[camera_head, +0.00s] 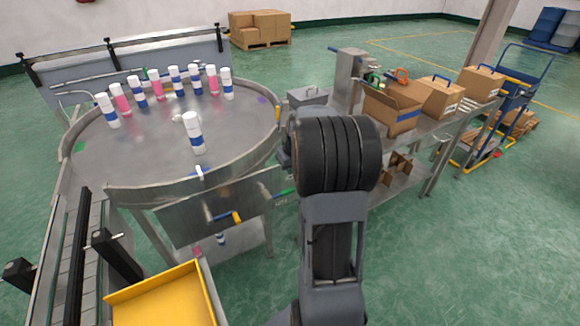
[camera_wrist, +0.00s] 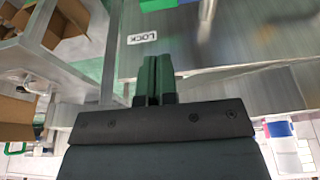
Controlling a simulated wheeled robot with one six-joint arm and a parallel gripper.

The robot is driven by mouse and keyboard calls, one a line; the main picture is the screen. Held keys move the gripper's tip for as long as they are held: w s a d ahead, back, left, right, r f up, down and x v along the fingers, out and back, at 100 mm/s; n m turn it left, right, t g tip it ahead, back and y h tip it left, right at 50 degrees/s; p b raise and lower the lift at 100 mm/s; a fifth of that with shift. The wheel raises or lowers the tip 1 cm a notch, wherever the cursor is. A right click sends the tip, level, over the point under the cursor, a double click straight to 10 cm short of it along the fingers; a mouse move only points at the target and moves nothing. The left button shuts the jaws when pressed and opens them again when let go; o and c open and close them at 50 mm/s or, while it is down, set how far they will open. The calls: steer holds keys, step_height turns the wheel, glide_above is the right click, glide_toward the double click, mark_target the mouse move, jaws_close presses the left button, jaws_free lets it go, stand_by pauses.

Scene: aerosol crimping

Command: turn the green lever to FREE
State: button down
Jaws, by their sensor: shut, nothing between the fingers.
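The green lever (camera_head: 284,192) shows small in the head view, at the right end of the steel front panel (camera_head: 225,212) under the round table, partly hidden by my arm. In the wrist view a LOCK label (camera_wrist: 142,38) sits on the steel panel ahead of my gripper. A bright green piece (camera_wrist: 158,5) is cut by the top edge there; I cannot tell whether it is the lever. My gripper (camera_wrist: 154,62) is shut and empty, its dark green fingers close together below the label. I cannot tell whether they touch anything. My arm hides the gripper in the head view.
The round steel table (camera_head: 150,170) carries several bottles, one (camera_head: 194,132) standing alone near the front. A yellow-handled lever (camera_head: 236,217) is on the same panel. A yellow tray (camera_head: 165,298) stands in front. A workbench (camera_head: 425,128) with cardboard boxes is at right.

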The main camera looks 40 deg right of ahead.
mark_target(288, 191)
steer(key=x, duration=0.8)
steer(key=shift+s+f, duration=0.3)
steer(key=shift+f, duration=0.05)
steer(key=shift+f+p, duration=0.3)
steer(key=shift+f, duration=0.5)
